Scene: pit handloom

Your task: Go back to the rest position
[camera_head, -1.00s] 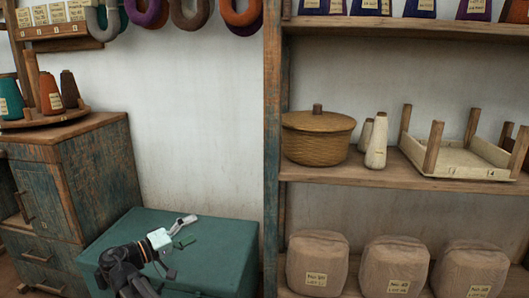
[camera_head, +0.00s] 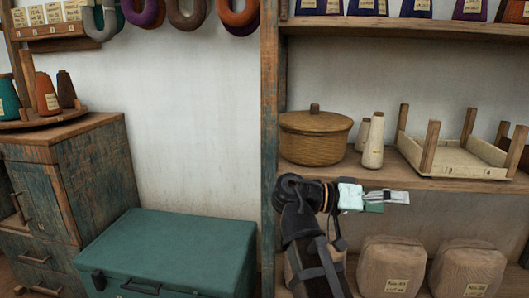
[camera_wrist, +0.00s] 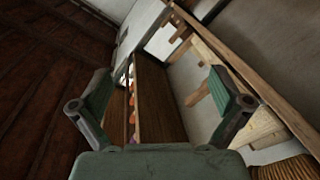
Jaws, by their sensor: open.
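My gripper (camera_head: 393,198) is in the head view in front of the shelf unit, just below the edge of its middle shelf, pointing right. In the wrist view my gripper (camera_wrist: 165,95) shows two green fingers spread well apart with nothing between them. My arm hides part of the wrapped bundle at the lower left of the shelf unit.
The middle shelf (camera_head: 480,184) holds a lidded basket (camera_head: 315,138), pale cones (camera_head: 374,142) and a wooden frame tray (camera_head: 465,160). Wrapped bundles (camera_head: 392,265) sit below. A green chest (camera_head: 170,250) and a worn cabinet (camera_head: 95,175) stand left. The chest top is clear.

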